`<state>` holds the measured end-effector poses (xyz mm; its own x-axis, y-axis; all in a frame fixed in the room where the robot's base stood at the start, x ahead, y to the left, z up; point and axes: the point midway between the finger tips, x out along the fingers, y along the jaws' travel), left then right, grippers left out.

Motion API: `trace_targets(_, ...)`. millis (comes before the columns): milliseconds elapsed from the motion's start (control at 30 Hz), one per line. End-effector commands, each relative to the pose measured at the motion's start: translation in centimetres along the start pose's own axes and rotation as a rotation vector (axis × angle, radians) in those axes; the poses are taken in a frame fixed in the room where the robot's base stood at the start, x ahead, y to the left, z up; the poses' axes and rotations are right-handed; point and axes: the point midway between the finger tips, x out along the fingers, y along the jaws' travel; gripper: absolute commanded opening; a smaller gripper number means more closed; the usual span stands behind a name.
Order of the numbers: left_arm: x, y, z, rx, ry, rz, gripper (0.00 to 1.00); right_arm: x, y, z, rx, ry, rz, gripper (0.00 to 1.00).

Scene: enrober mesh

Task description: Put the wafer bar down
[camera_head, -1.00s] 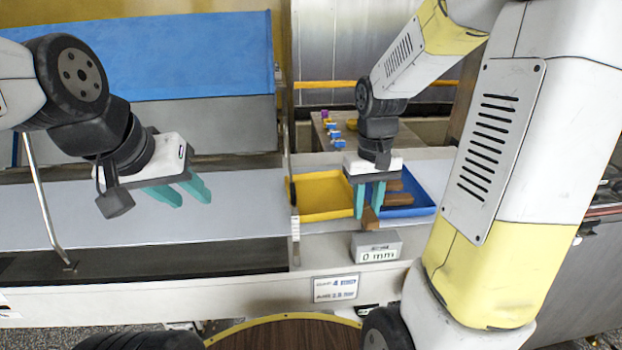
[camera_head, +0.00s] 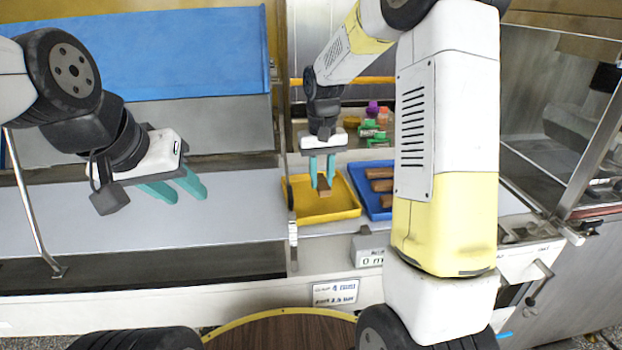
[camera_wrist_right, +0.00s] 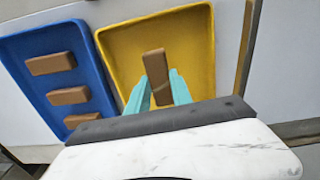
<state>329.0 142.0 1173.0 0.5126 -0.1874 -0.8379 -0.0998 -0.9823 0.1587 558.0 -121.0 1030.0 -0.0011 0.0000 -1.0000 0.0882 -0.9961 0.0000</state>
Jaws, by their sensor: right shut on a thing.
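My right gripper (camera_head: 322,173) is shut on a brown wafer bar (camera_head: 323,187) over the yellow tray (camera_head: 346,208). In the right wrist view the wafer bar (camera_wrist_right: 157,75) stands out between the teal fingertips (camera_wrist_right: 158,90), with the floor of the yellow tray (camera_wrist_right: 125,55) around it. I cannot tell whether the bar touches the tray floor. My left gripper (camera_head: 178,188) is open and empty above the grey belt at the left.
A blue tray (camera_head: 362,190) with several brown bars stands right of the yellow tray; it also shows in the right wrist view (camera_wrist_right: 30,85). A grey display block (camera_head: 368,251) sits in front. Small coloured items (camera_head: 373,125) lie on a shelf behind.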

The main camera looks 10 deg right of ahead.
Motion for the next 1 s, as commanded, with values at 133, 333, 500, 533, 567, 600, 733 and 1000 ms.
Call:
trace_targets(133,0.0,0.0,0.0,0.0,0.0,0.0,0.36,0.1,-0.4,-0.9,-0.001,0.001,0.0,0.04)
trace_targets(333,0.0,0.0,0.0,0.0,0.0,0.0,0.36,2.7,-0.5,-1.1,-0.001,-0.004,0.001,0.04)
trace_targets(500,0.0,0.0,0.0,0.0,0.0,0.0,0.36,3.7,-0.5,-1.2,0.0,0.001,0.0,0.04)
trace_targets(533,0.0,0.0,0.0,0.0,0.0,0.0,0.36,3.6,-0.5,-1.2,0.0,0.002,0.0,0.04)
trace_targets(567,0.0,0.0,0.0,0.0,0.0,0.0,0.36,3.6,-0.5,-1.2,0.0,0.001,0.0,0.04)
trace_targets(600,0.0,0.0,0.0,0.0,0.0,0.0,0.36,3.6,-0.5,-1.2,0.0,0.001,0.0,0.04)
trace_targets(733,0.0,0.0,0.0,0.0,0.0,0.0,0.36,3.8,-0.5,-1.2,0.0,0.0,0.0,0.04)
trace_targets(1000,0.0,0.0,0.0,0.0,0.0,0.0,0.36,3.9,-0.5,-1.2,0.0,0.001,0.0,0.48)
